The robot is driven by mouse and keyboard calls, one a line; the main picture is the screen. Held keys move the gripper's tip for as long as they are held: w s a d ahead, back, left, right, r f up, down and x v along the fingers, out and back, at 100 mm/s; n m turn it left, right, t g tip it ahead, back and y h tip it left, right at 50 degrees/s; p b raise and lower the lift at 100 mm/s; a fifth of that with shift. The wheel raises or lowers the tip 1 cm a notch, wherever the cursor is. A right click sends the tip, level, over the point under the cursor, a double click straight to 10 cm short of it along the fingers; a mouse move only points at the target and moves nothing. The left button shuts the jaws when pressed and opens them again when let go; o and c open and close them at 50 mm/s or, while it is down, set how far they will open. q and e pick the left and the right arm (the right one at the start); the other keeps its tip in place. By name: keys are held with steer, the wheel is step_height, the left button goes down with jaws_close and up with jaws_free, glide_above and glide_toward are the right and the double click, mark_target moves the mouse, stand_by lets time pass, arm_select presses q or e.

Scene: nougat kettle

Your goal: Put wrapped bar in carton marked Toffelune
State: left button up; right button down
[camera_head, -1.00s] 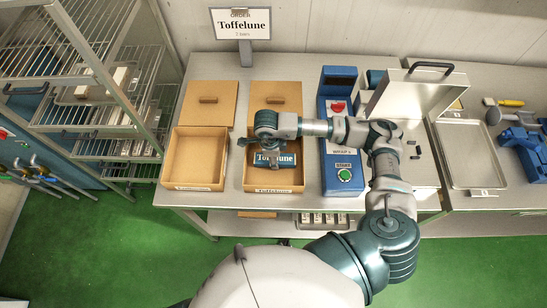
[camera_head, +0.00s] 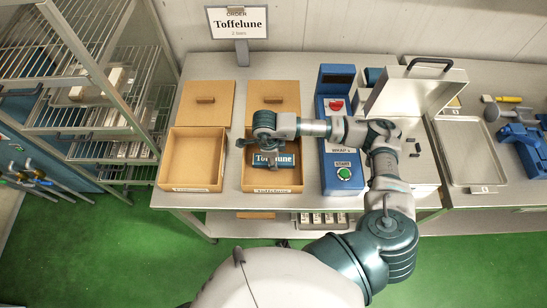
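The wrapped bar (camera_head: 285,160) is teal with a white Toffelune label. It shows within the outline of the open brown carton marked Toffelune (camera_head: 272,187). I cannot tell whether it rests on the carton floor or is held just above it. My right gripper (camera_head: 256,151) points down over the carton's left part, at the bar's left end. The wrist hides much of the fingers, so their grip on the bar is unclear. My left gripper is not in view.
A second open carton (camera_head: 196,158), empty, stands to the left. Lids (camera_head: 207,108) lie behind the cartons. A blue wrapping machine (camera_head: 342,185) with a green start button stands right of them. An order sign (camera_head: 238,23) reads Toffelune. A wire rack (camera_head: 100,95) is at left.

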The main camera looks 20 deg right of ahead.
steer(key=shift+a, duration=0.1)
stand_by(0.3)
steer(key=shift+f+b, duration=0.2)
steer(key=shift+b, duration=0.15)
steer(key=shift+c, duration=0.5)
jaws_free()
steer(key=shift+a, duration=0.1)
steer(key=shift+r, duration=0.15)
steer(key=shift+r+p, duration=2.25)
steer(key=shift+r, duration=1.7)
steer(key=shift+f, duration=0.1)
